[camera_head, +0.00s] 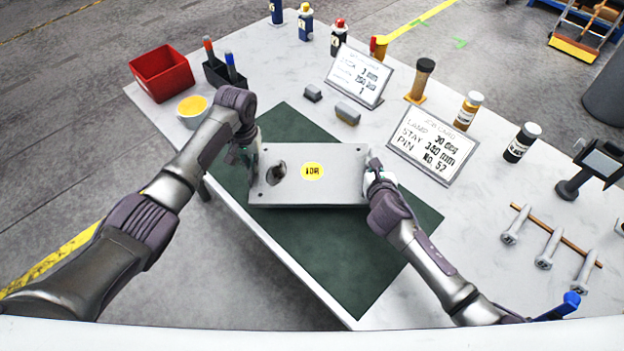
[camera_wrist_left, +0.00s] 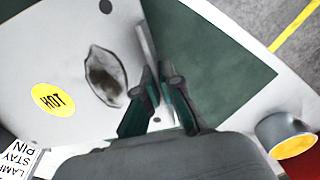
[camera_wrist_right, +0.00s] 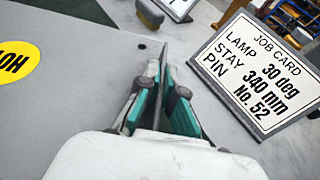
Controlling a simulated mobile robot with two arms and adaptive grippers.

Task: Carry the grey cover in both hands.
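The grey cover (camera_head: 343,172) is a flat plate with a yellow round label, a dark oval opening and small corner holes. It lies level over the green mat (camera_head: 347,262); I cannot tell how far above it. My left gripper (camera_head: 254,158) is at its left edge; in the left wrist view its fingers (camera_wrist_left: 159,78) pinch the upright edge flange. My right gripper (camera_head: 374,172) is at the right edge; in the right wrist view its fingers (camera_wrist_right: 163,72) close on the flange there. The label reads HOT in the wrist views.
A red bin (camera_head: 162,75), a grey cup with yellow contents (camera_head: 192,112) and a dark pen holder (camera_head: 222,75) stand left. Two cards (camera_head: 358,76) (camera_head: 433,145), bottles and small grey blocks stand behind and right. Bolts (camera_head: 547,250) lie at the right. The front mat is clear.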

